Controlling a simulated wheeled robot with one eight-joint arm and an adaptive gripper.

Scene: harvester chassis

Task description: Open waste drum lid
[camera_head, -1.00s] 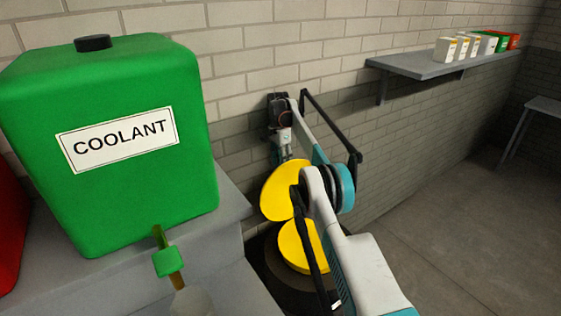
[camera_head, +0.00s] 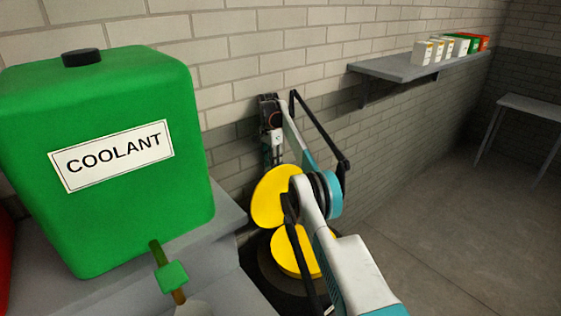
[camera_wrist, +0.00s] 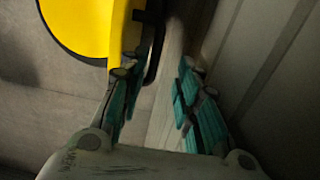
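The waste drum (camera_head: 262,278) stands dark and low by the wall, right of the coolant bench. A yellow disc, seemingly its lid (camera_head: 272,197), stands tilted up at the wall side. A second yellow round surface (camera_head: 294,252) lies at the drum's top, partly behind my arm. My gripper (camera_head: 273,158) hangs by the wall behind the raised disc, its fingertips mostly hidden there. In the wrist view my gripper (camera_wrist: 155,80) has its teal fingers apart, with nothing visibly held. The yellow lid (camera_wrist: 85,22) is beyond the left finger, close to its tip; contact is unclear.
A green coolant tank (camera_head: 120,175) with a tap stands on a grey bench (camera_head: 228,218) at left. A wall shelf (camera_head: 405,68) holds several small containers at right. A grey table (camera_head: 535,106) stands far right. The floor (camera_head: 440,220) right of my arm is clear.

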